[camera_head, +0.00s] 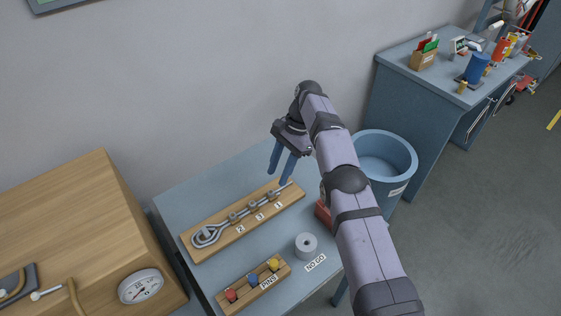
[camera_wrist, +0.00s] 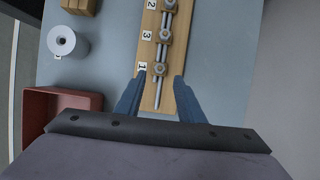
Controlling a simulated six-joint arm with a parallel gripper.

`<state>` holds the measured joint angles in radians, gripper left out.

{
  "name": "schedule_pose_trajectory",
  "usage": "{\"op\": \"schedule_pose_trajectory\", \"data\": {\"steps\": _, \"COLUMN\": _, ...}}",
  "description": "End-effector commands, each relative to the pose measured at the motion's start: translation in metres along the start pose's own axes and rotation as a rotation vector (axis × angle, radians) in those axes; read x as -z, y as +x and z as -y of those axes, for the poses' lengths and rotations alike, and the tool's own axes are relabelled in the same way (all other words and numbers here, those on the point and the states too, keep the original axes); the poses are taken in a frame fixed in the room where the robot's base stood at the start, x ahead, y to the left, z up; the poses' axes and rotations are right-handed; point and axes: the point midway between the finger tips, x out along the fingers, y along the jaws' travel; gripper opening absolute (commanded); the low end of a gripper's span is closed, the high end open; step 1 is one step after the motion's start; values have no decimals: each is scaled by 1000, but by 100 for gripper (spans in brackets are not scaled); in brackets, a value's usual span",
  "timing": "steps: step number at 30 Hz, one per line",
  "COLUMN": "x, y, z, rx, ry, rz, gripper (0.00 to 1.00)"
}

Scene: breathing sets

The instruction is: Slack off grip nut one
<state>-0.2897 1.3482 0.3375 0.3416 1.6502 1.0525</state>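A wooden board (camera_head: 205,250) on the blue-grey table carries a rope looped into an eye (camera_head: 207,236), with three metal grips along it. Labels read 2, 3 and 1 from left to right. Grip one (camera_head: 271,196) is nearest the rope's free end; its nut shows in the wrist view (camera_wrist: 159,68). My gripper (camera_head: 279,177) is open and empty, above the free-end side of the board. In the wrist view its blue fingers (camera_wrist: 159,78) stand on either side of the board near label 1, apart from the nut. Their height above it is hard to judge.
A grey roll (camera_head: 306,245) stands by a NO GO label. A PINS rack (camera_head: 252,283) holds coloured pins at the front. A red bin (camera_wrist: 62,112) is beside the board, partly hidden by my arm in the head view. A blue tub (camera_head: 385,150) stands behind my arm.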

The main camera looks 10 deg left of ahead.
Motion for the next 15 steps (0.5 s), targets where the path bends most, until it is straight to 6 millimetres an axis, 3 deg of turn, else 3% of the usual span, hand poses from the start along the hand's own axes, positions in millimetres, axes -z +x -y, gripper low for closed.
{"op": "schedule_pose_trajectory", "data": {"steps": 3, "x": -2, "y": -10, "z": 0, "rx": -1, "ry": 1, "rz": 1, "gripper": 35}}
{"op": "schedule_pose_trajectory", "data": {"steps": 15, "x": 0, "y": -14, "z": -1, "rx": 0, "ry": 1, "rz": 0, "gripper": 35}}
